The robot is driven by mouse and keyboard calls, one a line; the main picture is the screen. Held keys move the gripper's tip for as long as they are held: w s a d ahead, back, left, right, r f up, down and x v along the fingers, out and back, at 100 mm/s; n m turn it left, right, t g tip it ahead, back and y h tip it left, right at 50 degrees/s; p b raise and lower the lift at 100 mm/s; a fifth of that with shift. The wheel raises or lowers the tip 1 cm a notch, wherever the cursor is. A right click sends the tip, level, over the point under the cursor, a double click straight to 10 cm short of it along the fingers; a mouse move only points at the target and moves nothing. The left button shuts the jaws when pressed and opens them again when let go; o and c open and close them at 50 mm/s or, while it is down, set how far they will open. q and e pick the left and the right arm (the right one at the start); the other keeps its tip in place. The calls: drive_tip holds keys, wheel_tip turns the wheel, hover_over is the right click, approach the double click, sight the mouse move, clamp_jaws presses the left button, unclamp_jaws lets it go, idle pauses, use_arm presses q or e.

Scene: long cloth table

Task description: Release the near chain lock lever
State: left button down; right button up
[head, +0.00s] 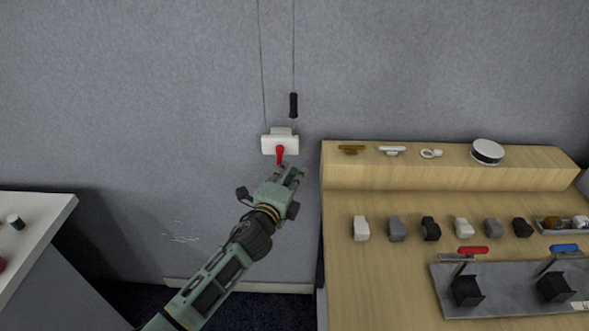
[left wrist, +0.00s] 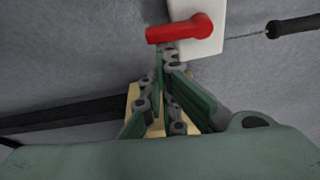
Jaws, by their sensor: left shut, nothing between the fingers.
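The near chain lock is a white box (head: 290,143) on the grey wall with a red lever (head: 280,155) on its front. In the head view the lever points down. In the left wrist view the red lever (left wrist: 180,29) lies across the white lock plate (left wrist: 205,35), just beyond my fingertips. My left gripper (head: 291,172) is just below the lever, shut and empty; it also shows in the left wrist view (left wrist: 168,55). I cannot tell whether the fingertips touch the lever. My right gripper is not in view.
A thin chain with a black handle (head: 293,105) hangs above the lock. A wooden table (head: 345,280) at right holds several small blocks and a metal plate (head: 445,290) with red and blue toggle clamps. A white table (head: 45,208) stands at left.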

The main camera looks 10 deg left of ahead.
use_arm(q)
drive_tip(key=s+a+m+g+y+p, duration=0.1)
drive_tip(key=a+m+p, duration=0.5)
drive_tip(key=p, duration=0.6)
drive_tip(key=shift+f+m+g+y, duration=0.2)
drive_tip(key=shift+m+g+y, duration=0.4)
drive_tip(key=shift+m+y, duration=0.1)
drive_tip(key=shift+s, duration=0.1)
